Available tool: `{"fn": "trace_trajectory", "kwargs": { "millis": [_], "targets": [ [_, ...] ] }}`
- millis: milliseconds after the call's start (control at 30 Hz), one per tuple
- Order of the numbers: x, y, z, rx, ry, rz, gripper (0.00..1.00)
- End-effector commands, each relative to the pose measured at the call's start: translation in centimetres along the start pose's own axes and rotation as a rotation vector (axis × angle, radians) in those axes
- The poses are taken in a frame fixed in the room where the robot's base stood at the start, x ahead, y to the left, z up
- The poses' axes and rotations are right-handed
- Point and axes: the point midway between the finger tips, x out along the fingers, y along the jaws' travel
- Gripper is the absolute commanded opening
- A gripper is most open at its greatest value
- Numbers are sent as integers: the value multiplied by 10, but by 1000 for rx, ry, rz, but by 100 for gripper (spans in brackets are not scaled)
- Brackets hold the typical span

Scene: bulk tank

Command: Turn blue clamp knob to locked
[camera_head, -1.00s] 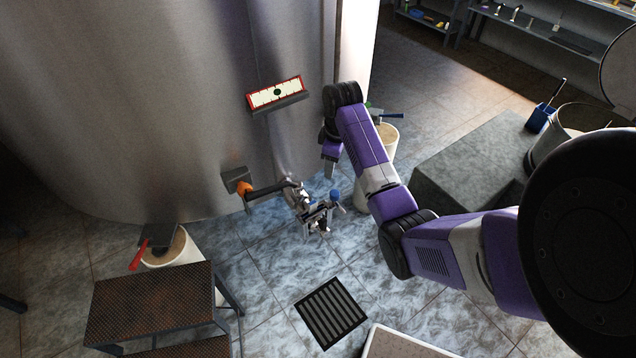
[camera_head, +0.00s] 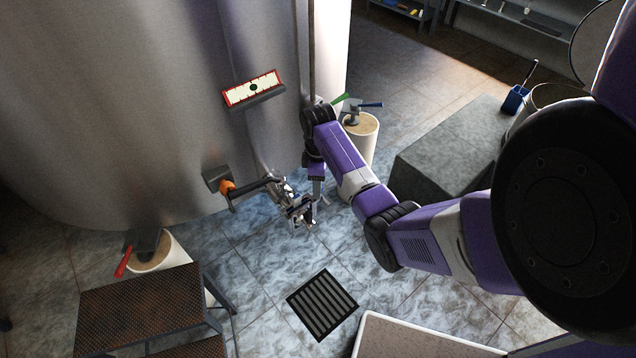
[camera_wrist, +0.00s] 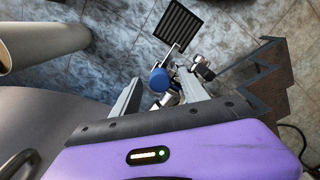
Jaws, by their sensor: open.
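The blue clamp knob (camera_wrist: 159,80) shows in the wrist view as a round blue cap on a metal clamp. It appears between and beyond the two grey fingers of my gripper (camera_wrist: 158,90), with no visible contact. In the head view my gripper (camera_head: 318,190) points down beside the metal valve and clamp assembly (camera_head: 292,205), at its right. The knob is mostly hidden behind my gripper there. My gripper is open and empty. I cannot tell the knob's turn position.
A white leg (camera_head: 362,140) stands behind my arm. A dark step (camera_head: 140,305) is at front left. A floor drain (camera_head: 322,304) lies in clear floor.

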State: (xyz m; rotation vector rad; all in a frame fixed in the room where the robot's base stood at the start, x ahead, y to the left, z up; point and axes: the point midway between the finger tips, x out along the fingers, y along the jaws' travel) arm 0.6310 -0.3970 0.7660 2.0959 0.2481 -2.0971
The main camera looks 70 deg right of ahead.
Motion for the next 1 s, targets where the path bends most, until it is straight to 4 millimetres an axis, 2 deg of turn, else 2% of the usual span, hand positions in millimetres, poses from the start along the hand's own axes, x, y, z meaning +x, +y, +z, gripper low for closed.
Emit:
{"fn": "trace_trajectory", "kwargs": {
  "millis": [167, 433, 767, 1000],
  "targets": [
    [0, 0, 0, 0, 0, 0, 52],
    [0, 0, 0, 0, 0, 0, 1],
    [-1, -1, -1, 28, 1, -1, 0],
    [-3, -1, -1, 152, 0, -3, 0]
  ]
}}
